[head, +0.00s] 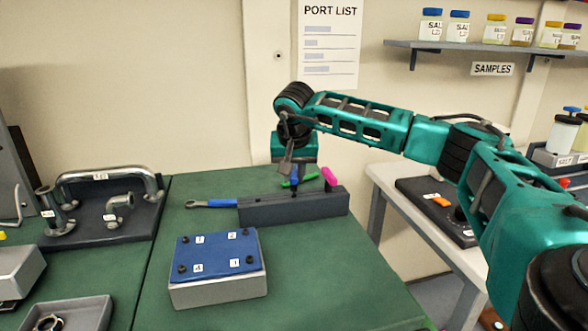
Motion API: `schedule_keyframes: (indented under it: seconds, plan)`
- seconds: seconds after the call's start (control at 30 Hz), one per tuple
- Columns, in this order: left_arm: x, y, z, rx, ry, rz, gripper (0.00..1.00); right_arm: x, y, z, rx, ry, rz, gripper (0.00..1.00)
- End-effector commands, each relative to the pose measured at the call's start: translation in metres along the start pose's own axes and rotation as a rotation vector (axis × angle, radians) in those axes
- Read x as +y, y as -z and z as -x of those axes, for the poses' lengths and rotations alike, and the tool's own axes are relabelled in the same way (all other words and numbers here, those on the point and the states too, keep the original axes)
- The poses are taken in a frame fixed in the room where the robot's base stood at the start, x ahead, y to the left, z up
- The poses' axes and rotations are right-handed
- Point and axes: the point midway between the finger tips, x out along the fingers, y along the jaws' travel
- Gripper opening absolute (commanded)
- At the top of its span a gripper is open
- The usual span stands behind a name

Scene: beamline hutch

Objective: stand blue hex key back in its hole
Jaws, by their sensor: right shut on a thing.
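The dark holder block (300,208) stands at the back of the green bench. A pink-handled key (329,178) stands upright at its right end. A green handle (288,183) shows just below my right gripper (294,178). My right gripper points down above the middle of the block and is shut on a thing. A grey tool with a blue handle (222,203) lies flat beside the block's left end. My left gripper is not in view.
A box with a blue numbered top (217,260) stands in front of the block. A pipe assembly (105,185) and a grey tray (85,312) are on the left. A white side table (395,192) stands right. The bench's right front is clear.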

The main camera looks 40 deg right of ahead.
Motion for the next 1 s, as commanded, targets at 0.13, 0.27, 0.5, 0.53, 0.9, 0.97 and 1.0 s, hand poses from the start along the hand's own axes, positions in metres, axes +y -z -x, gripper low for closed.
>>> schedule_keyframes:
  seconds: [0.13,0.27,0.5,0.53,0.9,0.97,1.0]
  plan:
    - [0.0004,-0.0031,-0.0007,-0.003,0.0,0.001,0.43,0.0002,-0.0023,-0.005,0.0,0.0,0.0,0.0]
    - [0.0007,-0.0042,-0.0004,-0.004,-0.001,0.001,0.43,0.0002,-0.0028,-0.0061,0.0,0.0,0.0,0.0]
    - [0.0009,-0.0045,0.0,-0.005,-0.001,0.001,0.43,0.0002,-0.0027,-0.0059,0.0,0.0,0.0,0.27]
    - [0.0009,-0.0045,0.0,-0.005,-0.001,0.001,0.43,0.0002,-0.0026,-0.0059,0.0,0.0,0.0,0.3]
    - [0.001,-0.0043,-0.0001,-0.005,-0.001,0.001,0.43,0.0002,-0.0027,-0.0059,0.0,0.0,0.0,0.52]
    - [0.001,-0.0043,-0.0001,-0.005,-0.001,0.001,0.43,0.0002,-0.0028,-0.006,0.0,0.0,0.0,0.52]
    - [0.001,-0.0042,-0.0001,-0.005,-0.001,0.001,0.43,0.0001,-0.0027,-0.0055,0.0,0.0,0.0,0.52]
